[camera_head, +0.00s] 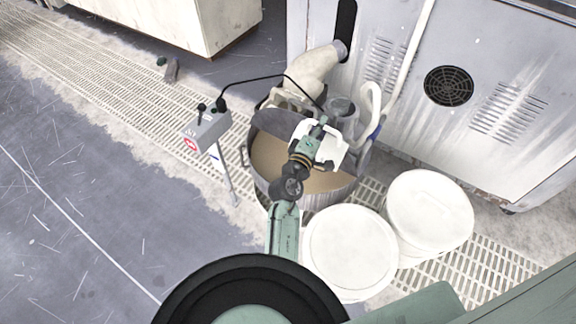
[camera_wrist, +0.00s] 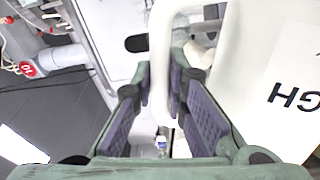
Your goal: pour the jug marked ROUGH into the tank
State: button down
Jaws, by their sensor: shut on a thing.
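The white jug (camera_head: 331,152) is held over the round tank (camera_head: 333,196), which has tan liquid inside. In the wrist view the jug (camera_wrist: 270,80) fills the right side, with the upside-down letters "GH" on its face; the rest of the marking is out of frame. My gripper (camera_head: 314,138) is above the tank opening. In the wrist view my gripper (camera_wrist: 165,85) has its purple pads on either side of the white jug handle (camera_wrist: 160,50), shut on it. No stream of liquid is visible. How far the jug is tilted, I cannot tell.
Two white lidded buckets (camera_head: 350,250) (camera_head: 430,205) stand at the tank's lower right. A grey control box (camera_head: 206,130) on a post stands to its left. Hoses and a pipe (camera_head: 316,68) rise behind, near the large grey cabinet (camera_head: 400,120). Open floor lies at left.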

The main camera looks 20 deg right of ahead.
jog(key=shift+w+a+f+n, duration=0.1)
jog(key=shift+w+a+n, duration=0.7)
dwell(0.7)
